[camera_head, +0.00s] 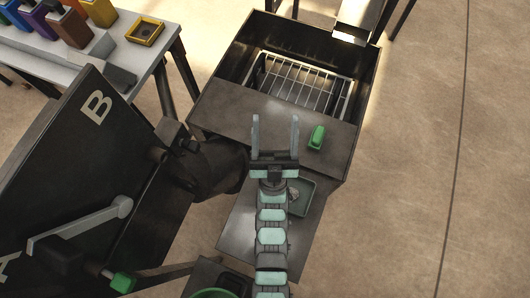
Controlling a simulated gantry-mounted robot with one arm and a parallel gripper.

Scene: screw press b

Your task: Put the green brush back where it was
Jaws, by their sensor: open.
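The green brush (317,136) is a small green block-like thing lying on the dark flat top (240,120) of a metal bin, near its right edge. My gripper (275,122) is open, with its two pale fingers apart and pointing up the picture. It appears over the front of the dark top, to the left of the brush. Nothing shows between the fingers, and the brush is apart from them. I cannot tell the height of the fingers above the top.
Behind the top is an open bin with a wire rack (300,85). A small tray (311,197) sits on a lower shelf, partly behind my arm. The black press marked B (98,107) stands left. A pale table (65,50) holds several coloured blocks. Floor is clear at right.

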